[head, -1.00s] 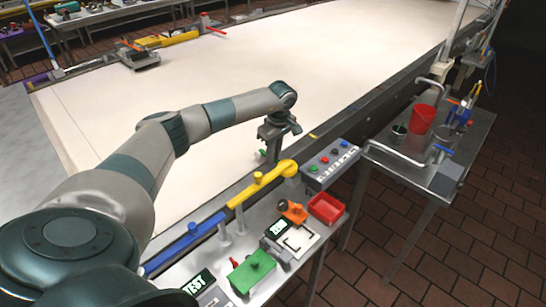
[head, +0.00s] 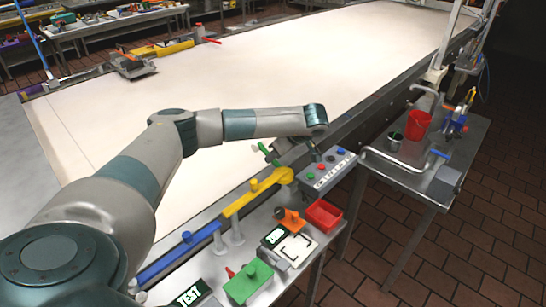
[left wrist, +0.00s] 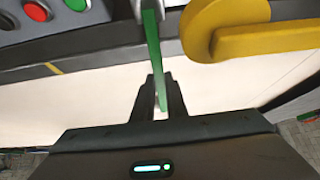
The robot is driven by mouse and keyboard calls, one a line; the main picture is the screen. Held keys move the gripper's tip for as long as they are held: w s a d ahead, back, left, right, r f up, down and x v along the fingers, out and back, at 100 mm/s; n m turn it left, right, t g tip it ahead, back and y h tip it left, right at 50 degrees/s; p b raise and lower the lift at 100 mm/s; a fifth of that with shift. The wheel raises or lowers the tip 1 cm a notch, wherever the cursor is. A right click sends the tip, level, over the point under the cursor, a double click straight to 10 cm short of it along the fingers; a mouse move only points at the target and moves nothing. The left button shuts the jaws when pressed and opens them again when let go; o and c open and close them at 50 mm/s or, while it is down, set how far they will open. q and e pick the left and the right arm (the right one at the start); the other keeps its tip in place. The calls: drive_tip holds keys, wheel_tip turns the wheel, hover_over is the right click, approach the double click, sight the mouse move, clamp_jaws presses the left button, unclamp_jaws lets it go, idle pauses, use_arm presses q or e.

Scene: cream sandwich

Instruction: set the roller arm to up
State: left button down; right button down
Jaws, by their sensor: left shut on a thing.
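A thin green lever, which looks like the roller arm (head: 264,147), stands by the near edge of the white belt, left of the grey button box. In the left wrist view the green lever (left wrist: 152,45) runs down from the top between my fingers. My left gripper (left wrist: 160,98) is shut on it near its free end. In the head view my left gripper (head: 278,158) is partly hidden under my wrist, and the lever's pivot is hidden too. My right gripper is not in view.
The button box (head: 328,169) and a yellow bar handle (head: 255,191) are close beside the lever. A blue bar (head: 180,252), a red tray (head: 323,214) and a green block (head: 248,283) are on the near bench. The white belt (head: 300,75) beyond is largely clear.

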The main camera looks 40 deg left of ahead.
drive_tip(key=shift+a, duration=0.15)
